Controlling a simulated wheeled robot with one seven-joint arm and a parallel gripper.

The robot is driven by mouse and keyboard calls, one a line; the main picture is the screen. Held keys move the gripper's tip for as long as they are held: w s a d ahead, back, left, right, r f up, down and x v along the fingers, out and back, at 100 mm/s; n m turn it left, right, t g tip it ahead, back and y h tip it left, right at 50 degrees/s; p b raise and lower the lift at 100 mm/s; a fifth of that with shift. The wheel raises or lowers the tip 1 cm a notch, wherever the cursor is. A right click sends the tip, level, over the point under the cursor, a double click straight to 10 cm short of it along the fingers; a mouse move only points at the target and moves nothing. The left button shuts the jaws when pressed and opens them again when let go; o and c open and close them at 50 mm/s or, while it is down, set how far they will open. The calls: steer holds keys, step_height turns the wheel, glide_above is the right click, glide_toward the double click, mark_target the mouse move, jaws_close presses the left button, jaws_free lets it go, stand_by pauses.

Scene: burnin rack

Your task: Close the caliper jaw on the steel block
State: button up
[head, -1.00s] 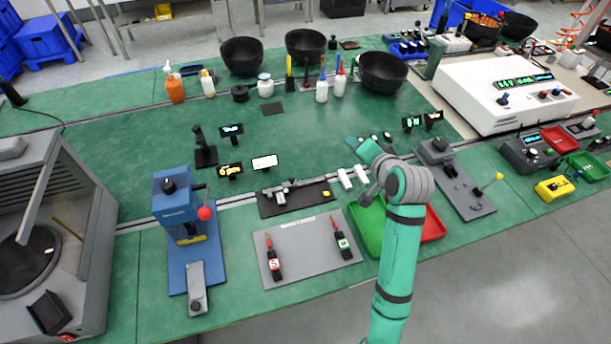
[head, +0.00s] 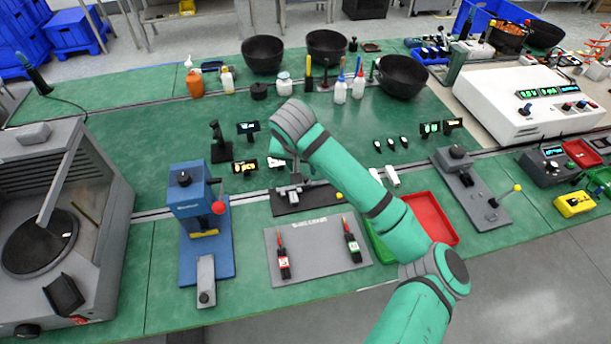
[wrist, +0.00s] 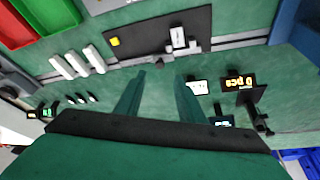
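The caliper (head: 294,189) lies on a black mat (head: 318,203) near the table's front. In the wrist view, the mat (wrist: 140,35) is near the top, with a pale metal piece (wrist: 179,38) and a dark part of the caliper (wrist: 160,62) along its edge. I cannot tell the steel block clearly from the jaw. A yellow piece (wrist: 115,41) sits on the mat's left side. My gripper (wrist: 162,80) is open and empty, its two green fingers apart, short of the caliper in the picture. In the head view my arm hides most of the gripper.
Small displays (head: 247,127) stand behind the caliper. A blue press (head: 190,205) stands left. A grey mat with two probes (head: 283,264) lies in front. White cylinders (head: 391,176) and a red tray (head: 432,220) are right.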

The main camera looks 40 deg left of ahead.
mark_target(305, 178)
steer(key=x, duration=0.8)
steer(key=shift+w+f, duration=0.2)
steer(key=shift+f, duration=0.1)
steer(key=c, duration=0.8)
steer(key=shift+a, duration=0.1)
